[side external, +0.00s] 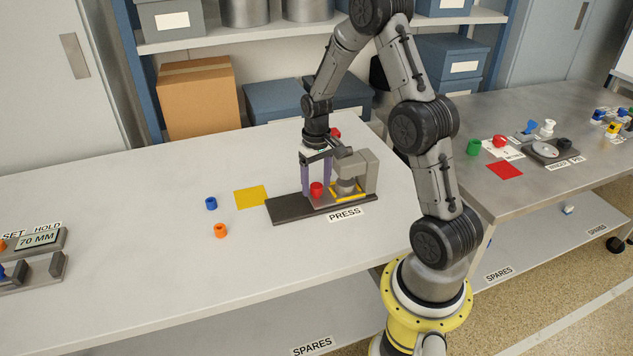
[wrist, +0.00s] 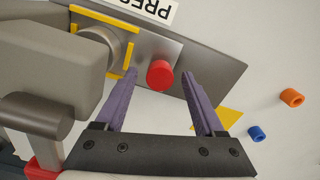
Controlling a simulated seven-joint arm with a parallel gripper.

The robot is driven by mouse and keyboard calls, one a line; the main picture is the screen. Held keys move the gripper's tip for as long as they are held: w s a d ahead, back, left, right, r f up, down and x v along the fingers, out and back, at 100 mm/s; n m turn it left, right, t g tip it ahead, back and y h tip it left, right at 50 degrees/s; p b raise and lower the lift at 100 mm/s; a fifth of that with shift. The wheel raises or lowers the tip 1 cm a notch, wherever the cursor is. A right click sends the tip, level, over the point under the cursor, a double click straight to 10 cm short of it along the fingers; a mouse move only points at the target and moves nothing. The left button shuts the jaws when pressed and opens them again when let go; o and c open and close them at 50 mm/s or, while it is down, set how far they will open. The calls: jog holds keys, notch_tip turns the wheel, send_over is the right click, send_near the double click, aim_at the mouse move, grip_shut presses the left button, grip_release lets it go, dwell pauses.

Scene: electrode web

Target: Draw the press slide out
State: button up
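The press (side external: 357,168) is a grey block with a round ram over a long dark base (side external: 290,211), labelled PRESS. Its slide (wrist: 172,51) is a light grey plate with yellow corner strips at one end, under the ram. A red knob (side external: 316,189) stands on the slide's other end; it also shows in the wrist view (wrist: 160,74). My gripper (wrist: 161,76) is open, its purple fingers apart on either side of the knob, with gaps on both sides. In the side view my gripper (side external: 317,181) points down at the knob. Finger height against the knob is unclear.
The dark base is bare left of the knob. A yellow square (side external: 250,197), a blue ring (side external: 211,203) and an orange ring (side external: 220,230) lie beyond it. The table's front is clear.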

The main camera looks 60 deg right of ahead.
grip_shut()
dwell(1.3)
